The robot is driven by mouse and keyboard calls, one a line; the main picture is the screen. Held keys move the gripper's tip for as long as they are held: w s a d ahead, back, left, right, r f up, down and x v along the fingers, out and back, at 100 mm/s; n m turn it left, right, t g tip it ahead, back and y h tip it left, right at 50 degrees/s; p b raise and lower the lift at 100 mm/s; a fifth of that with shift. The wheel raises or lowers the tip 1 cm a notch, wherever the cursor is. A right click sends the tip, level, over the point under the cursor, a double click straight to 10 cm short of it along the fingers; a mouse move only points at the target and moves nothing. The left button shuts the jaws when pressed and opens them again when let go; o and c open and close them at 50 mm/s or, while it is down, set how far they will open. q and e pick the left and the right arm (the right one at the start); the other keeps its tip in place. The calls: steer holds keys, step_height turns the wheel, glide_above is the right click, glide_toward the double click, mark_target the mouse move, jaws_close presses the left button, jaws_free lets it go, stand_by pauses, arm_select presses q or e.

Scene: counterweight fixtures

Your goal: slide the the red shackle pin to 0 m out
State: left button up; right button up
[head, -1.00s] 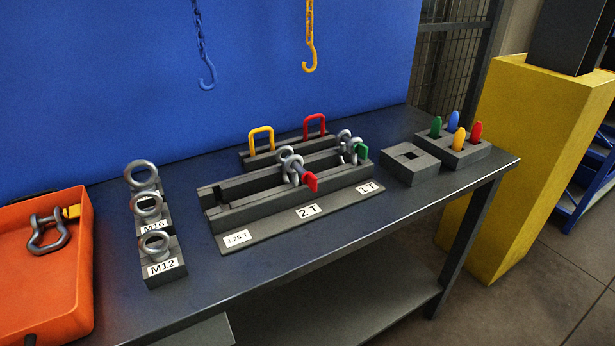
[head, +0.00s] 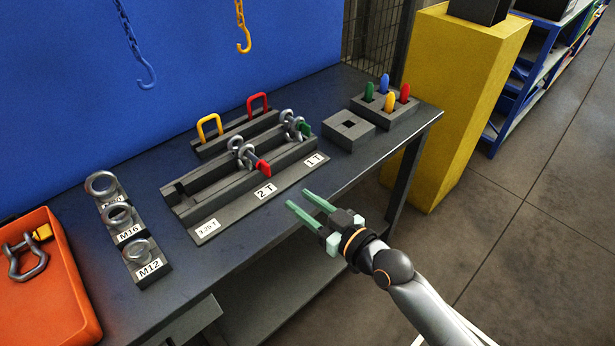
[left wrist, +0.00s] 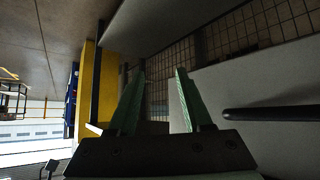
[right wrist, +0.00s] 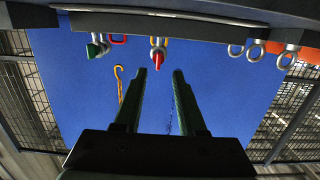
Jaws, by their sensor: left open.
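The red shackle pin (head: 264,168) sticks out toward the front from a grey shackle (head: 243,153) in the slotted dark rack, above the 2 T label (head: 265,191). The pin also shows in the right wrist view (right wrist: 158,62), beyond the fingers. My right gripper (head: 298,198) is open and empty, in front of the table's front edge, apart from the pin and to its lower right. It shows open in the right wrist view too (right wrist: 165,75). My left gripper (left wrist: 161,73) is open and empty in its wrist view and out of the head view.
A green-pinned shackle (head: 296,124) stands behind the red one in the rack. Yellow (head: 209,117) and red (head: 267,98) handles rise behind. Eye bolts (head: 118,214) and an orange tray (head: 55,290) are at left. A square-holed block (head: 328,133) is at right. Hooks hang above.

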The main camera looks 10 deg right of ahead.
mark_target(270, 172)
steer(key=b+x, duration=0.1)
steer(key=x, duration=0.2)
steer(key=r+b+x, duration=0.1)
steer(key=x, duration=0.2)
steer(key=b+x, duration=0.1)
steer(key=x, duration=0.2)
steer(key=shift+w+a+r+b, duration=0.2)
steer(key=shift+w+b, duration=0.15)
steer(key=shift+w, duration=0.05)
steer(key=shift+w+a, duration=0.35)
steer(key=shift+w, duration=0.1)
steer(key=shift+c, duration=0.3)
jaws_close()
